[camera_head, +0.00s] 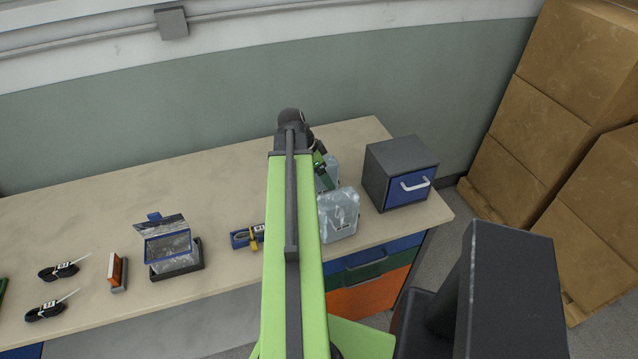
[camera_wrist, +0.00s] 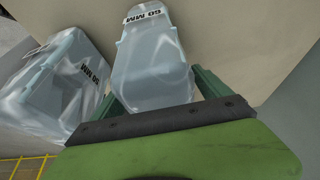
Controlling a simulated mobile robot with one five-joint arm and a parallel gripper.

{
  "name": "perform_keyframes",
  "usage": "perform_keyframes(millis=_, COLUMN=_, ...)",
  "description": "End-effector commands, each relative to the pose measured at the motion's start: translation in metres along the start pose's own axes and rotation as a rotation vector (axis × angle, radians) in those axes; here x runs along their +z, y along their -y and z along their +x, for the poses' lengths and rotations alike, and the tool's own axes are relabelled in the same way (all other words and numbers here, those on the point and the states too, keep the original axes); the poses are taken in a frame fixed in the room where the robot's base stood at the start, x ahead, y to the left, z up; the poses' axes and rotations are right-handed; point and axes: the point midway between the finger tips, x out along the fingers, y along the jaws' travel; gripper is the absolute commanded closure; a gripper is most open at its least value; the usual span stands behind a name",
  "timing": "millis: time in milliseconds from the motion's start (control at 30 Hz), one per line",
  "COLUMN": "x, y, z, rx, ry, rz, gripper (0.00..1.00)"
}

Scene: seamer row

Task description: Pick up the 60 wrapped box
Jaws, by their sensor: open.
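Two clear-wrapped pale blue boxes are on the bench. In the wrist view one wrapped box (camera_wrist: 152,60) is in the middle, with a label that seems to read 60 MM. In the head view the nearer wrapped box (camera_head: 340,214) is clear, and the farther one (camera_head: 331,172) is partly hidden by my gripper (camera_head: 323,172). My gripper (camera_wrist: 160,90) is open, with a green finger on each side of the middle box's near part. I cannot tell whether they touch it.
A grey cabinet with a blue drawer (camera_head: 400,174) stands right of the boxes. A blue-yellow tool (camera_head: 247,237), an open clear-lidded box (camera_head: 173,250), an orange block (camera_head: 118,271) and black cable coils (camera_head: 58,271) lie to the left. Cartons (camera_head: 560,90) stand beyond the bench's right end.

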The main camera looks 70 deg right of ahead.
Motion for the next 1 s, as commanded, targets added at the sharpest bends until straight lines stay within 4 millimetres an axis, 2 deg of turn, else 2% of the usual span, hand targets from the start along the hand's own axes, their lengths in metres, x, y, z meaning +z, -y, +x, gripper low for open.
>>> perform_keyframes(millis=467, x=0.0019, y=0.0002, z=0.0032, rx=0.0, ry=0.0, rz=-0.001, gripper=0.13)
perform_keyframes(millis=1000, x=0.0023, y=0.0002, z=0.003, rx=0.0, ry=0.0, rz=-0.001, gripper=0.83)
